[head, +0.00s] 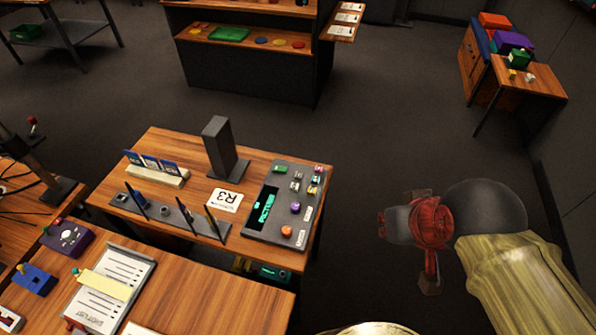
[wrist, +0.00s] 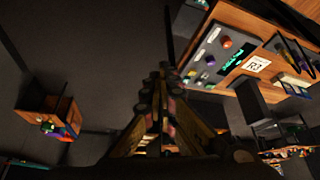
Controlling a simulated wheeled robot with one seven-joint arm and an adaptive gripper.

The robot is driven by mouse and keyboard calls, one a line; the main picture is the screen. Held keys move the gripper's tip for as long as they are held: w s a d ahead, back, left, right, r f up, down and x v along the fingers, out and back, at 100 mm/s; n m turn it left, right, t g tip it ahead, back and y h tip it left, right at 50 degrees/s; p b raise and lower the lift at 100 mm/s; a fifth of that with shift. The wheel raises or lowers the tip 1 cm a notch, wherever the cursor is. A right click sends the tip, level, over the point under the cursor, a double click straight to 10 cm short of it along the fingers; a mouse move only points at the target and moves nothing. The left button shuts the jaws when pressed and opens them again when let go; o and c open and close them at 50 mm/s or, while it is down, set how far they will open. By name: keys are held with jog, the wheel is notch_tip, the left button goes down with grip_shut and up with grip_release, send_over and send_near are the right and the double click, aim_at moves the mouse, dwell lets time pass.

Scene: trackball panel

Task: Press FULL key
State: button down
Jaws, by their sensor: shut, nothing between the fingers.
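The grey trackball panel (head: 282,206) lies on the right end of a wooden table, with a dark screen (head: 264,207) showing green text. Several small keys (head: 297,180) sit at its far end, and a purple knob or ball (head: 295,208) and an orange one (head: 287,231) are nearer. I cannot read which key is FULL. The panel also shows in the wrist view (wrist: 202,60), at upper right. My gripper (head: 384,225) is shut and empty, to the right of the panel and apart from it. Its closed fingers show in the wrist view (wrist: 160,85).
A dark upright block (head: 220,147), an R3 card (head: 225,200) and a rack of blue cards (head: 152,163) share the table. A nearer table (head: 215,292) holds a clipboard (head: 112,287). A side table (head: 530,78) stands far right. Open floor surrounds my gripper.

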jog(key=shift+s, duration=0.1)
jog(key=w+a+r+m+g+y+p, duration=0.1)
jog(key=w+a+r+m+y+p, duration=0.1)
jog(key=w+a+m+y+p, duration=1)
jog(key=w+a+f+m+t+h+p, duration=0.1)
jog(key=w+f+m+p, duration=0.3)
jog(key=w+m, duration=0.4)
jog(key=w+a+f+m+h+p, duration=0.2)
jog(key=w+f+m+h+p, duration=0.2)
jog(key=m, duration=1.1)
jog(key=w+f+p, duration=0.1)
jog(key=w+f, duration=0.2)
jog(key=w, duration=0.1)
jog(key=shift+a+f+m+t, duration=0.3)
jog(key=shift+a+m+t, duration=0.1)
